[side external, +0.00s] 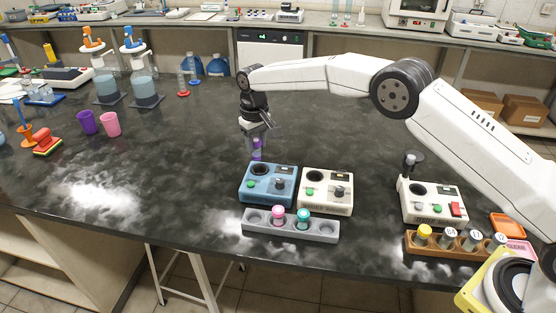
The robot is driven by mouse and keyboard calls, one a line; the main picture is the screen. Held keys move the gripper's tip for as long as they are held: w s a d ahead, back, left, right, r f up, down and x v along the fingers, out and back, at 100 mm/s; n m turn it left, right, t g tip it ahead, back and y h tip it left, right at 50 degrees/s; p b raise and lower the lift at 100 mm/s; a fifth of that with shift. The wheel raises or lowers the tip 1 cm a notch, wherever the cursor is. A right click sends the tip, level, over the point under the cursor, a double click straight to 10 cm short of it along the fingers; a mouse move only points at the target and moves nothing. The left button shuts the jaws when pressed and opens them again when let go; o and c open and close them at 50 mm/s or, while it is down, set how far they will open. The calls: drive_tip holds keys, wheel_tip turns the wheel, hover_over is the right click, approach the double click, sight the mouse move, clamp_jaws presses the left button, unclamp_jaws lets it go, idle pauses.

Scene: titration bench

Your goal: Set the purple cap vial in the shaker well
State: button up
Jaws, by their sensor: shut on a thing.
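My gripper (256,137) is shut on the purple cap vial (257,154) and holds it roughly upright, behind the blue box device. The fingers hide part of the vial. The blue device (253,196) has a dark round well (260,170) on top, below and close to the vial in the picture. A cream device (325,207) beside it also has a dark round well (314,175). I cannot tell from this view which one is the shaker, nor the exact gap between vial and well.
A grey rack (323,230) in front holds a pink-capped vial (278,213) and a teal-capped vial (303,215). Another cream device (423,213) and a wooden rack (424,248) of vials stand right. Purple (86,122) and pink cups (110,124) stand left. The bench between is clear.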

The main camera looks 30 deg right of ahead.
sight(259, 160)
drive_tip(key=shift+w+d+r, duration=0.1)
drive_tip(key=shift+w+d, duration=0.35)
drive_tip(key=shift+d, duration=0.15)
drive_tip(key=shift+f, duration=2.05)
drive_tip(key=shift+f, duration=1.8)
idle(1.8)
drive_tip(key=o, duration=1.3)
drive_tip(key=shift+r, duration=0.2)
drive_tip(key=shift+r, duration=2.8)
